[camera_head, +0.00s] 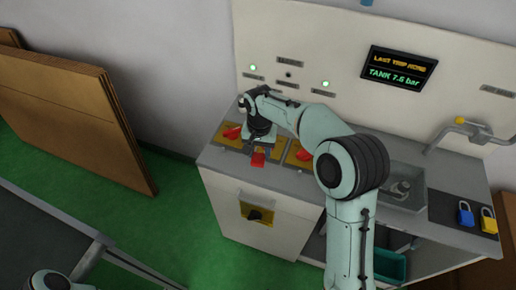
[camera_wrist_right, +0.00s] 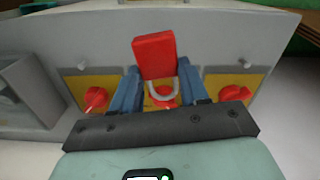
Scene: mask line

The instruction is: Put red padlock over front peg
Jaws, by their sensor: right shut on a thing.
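The red padlock (camera_head: 258,159) hangs below my right gripper (camera_head: 259,140) at the left end of the counter. In the right wrist view the red padlock (camera_wrist_right: 154,55) shows its block body and a pale shackle. The blue fingers of my right gripper (camera_wrist_right: 161,88) are shut on it, one on each side. Two small pale pegs show there, a left peg (camera_wrist_right: 82,66) and a right peg (camera_wrist_right: 246,63); I cannot tell which is the front one. The padlock is apart from both visible pegs. My left gripper is out of view.
Yellow plates with red handles, a left handle (camera_wrist_right: 96,98) and a right handle (camera_wrist_right: 235,92), lie close around the gripper. A sink (camera_head: 402,187) is to the right. A blue padlock (camera_head: 466,214) and a yellow padlock (camera_head: 488,221) lie at the right end.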

